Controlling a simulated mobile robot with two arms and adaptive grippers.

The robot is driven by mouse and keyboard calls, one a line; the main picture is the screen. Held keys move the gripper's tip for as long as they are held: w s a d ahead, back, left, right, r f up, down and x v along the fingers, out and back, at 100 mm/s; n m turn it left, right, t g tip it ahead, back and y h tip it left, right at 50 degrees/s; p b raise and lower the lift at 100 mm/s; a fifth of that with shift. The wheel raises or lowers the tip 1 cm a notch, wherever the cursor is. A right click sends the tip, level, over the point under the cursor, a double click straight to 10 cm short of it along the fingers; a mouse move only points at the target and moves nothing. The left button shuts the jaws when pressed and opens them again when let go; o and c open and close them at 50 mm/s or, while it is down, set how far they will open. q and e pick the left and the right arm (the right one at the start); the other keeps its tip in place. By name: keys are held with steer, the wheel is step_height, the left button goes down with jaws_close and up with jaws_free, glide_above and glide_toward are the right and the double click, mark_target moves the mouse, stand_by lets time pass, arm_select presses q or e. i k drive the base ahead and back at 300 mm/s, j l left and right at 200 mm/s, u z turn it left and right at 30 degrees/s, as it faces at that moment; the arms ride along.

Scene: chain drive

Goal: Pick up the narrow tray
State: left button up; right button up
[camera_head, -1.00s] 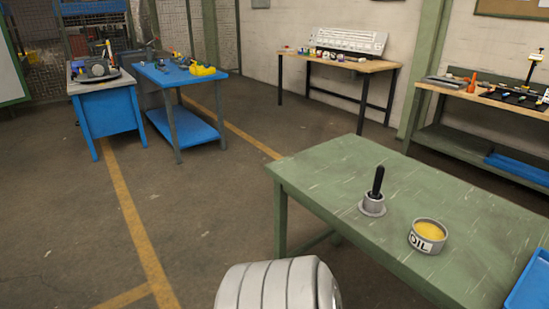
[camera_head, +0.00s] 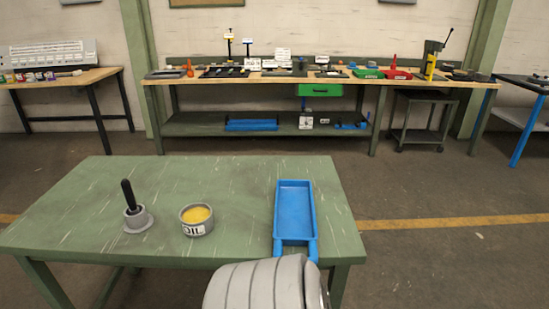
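The narrow tray (camera_head: 294,212) is a long blue open tray on the right part of the green table (camera_head: 80,205). It lies flat with its long side pointing away from me and looks empty. Its near end has two blue prongs, partly hidden behind a grey ribbed part of my own body at the bottom of the view. Neither of my grippers shows in the head view.
On the same table stand an oil tin (camera_head: 196,220) with yellow content and a grey pot with a black handle (camera_head: 137,208), both left of the tray. A long workbench (camera_head: 200,82) with tools stands along the back wall. Open floor lies right of the table.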

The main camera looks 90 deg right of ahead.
mark_target(295, 224)
steer(key=j+z, duration=0.1)
steer(key=z, duration=2.75)
steer(key=l, duration=0.1)
